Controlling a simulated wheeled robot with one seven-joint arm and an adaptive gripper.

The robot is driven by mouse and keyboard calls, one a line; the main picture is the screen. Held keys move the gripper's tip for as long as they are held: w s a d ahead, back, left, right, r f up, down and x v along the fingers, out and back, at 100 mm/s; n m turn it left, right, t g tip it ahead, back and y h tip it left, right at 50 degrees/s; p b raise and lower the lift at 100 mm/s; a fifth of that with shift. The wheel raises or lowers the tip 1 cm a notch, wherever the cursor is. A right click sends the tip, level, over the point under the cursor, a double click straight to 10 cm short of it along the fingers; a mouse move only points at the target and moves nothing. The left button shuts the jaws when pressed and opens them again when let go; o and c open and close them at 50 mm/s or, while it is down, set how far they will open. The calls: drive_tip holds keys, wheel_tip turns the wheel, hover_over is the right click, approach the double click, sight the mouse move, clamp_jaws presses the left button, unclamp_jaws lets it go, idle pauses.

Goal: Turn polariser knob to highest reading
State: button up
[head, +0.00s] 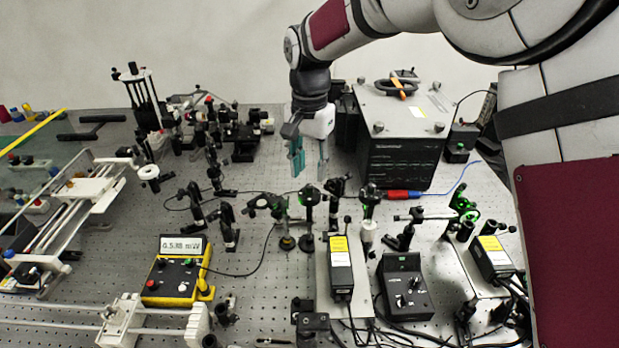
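A yellow power meter (178,283) stands at the lower left. I cannot tell which one carries the polariser knob. My gripper (310,172) points down above the bench behind these mounts. Its teal fingers are apart with nothing between them, and it appears clear of the optics.
A large black instrument box (402,150) stands right of my gripper. Boxes with yellow labels (340,268) and a black control box (405,290) with cables crowd the front. A white rail frame (75,215) fills the left. Bare perforated bench (265,178) lies left of my gripper.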

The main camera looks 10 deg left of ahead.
sight(309, 185)
wheel_tip(309, 185, up, 8)
idle(0.5)
drive_tip(key=s+d+r+t, duration=0.1)
drive_tip(key=s+d+r, duration=0.2)
drive_tip(key=d, duration=0.3)
drive_tip(key=s+d+r+n+t, duration=0.1)
drive_tip(key=s+d+r, duration=0.2)
drive_tip(key=d, duration=0.4)
drive_tip(key=s+d+r+t, duration=0.1)
drive_tip(key=s+d+r, duration=0.2)
drive_tip(key=d, duration=0.3)
drive_tip(key=s+d+f+n+t, duration=0.1)
drive_tip(key=s+d+f, duration=0.3)
drive_tip(key=s+d, duration=0.9)
drive_tip(key=s+t, duration=0.1)
drive_tip(key=s, duration=0.2)
drive_tip(key=shift+s+d+n+t, duration=0.15)
drive_tip(key=shift+n+t, duration=0.15)
drive_tip(key=shift+n, duration=0.1)
